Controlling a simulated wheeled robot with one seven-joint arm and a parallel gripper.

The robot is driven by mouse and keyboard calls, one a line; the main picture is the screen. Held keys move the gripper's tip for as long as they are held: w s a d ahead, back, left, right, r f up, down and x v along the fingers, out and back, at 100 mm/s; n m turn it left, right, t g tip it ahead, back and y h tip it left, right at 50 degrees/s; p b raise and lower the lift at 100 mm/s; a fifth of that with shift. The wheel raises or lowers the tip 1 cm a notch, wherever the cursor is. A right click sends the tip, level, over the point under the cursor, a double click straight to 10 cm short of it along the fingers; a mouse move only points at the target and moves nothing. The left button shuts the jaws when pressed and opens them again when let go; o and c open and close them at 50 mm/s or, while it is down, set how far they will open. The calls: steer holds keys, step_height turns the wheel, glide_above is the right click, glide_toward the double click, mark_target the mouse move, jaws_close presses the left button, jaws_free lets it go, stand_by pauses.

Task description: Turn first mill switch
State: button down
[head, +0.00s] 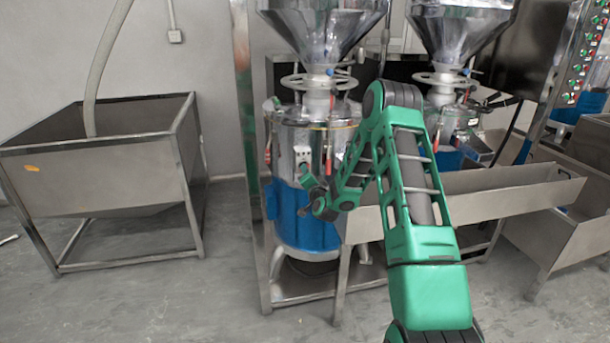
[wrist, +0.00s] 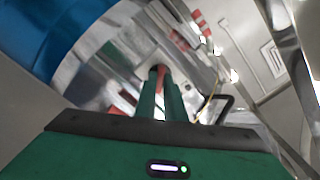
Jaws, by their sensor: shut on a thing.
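The first mill (head: 318,137), a steel drum with a blue lower body (head: 300,222) and a steel hopper, stands at the middle of the head view. A pale switch plate (head: 302,154) is on its front. My gripper (head: 304,172) is just below and against this plate. In the wrist view my gripper (wrist: 164,70) has its two green fingers close together, shut on a small reddish piece at the plate, which I take as the mill switch (wrist: 162,78). The fingers hide most of it. The blue body (wrist: 50,35) shows at the upper left.
A second mill (head: 455,125) stands behind my arm at right. A long steel trough (head: 510,187) crosses at mid height, near my forearm. A steel bin (head: 100,170) stands at left, with clear floor between it and the mill frame.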

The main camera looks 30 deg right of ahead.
steer(key=shift+d+f+m, duration=0.1)
steer(key=shift+d+m, duration=0.05)
steer(key=shift+m, duration=3.55)
steer(key=c, duration=1.8)
jaws_free()
steer(key=shift+c, duration=0.2)
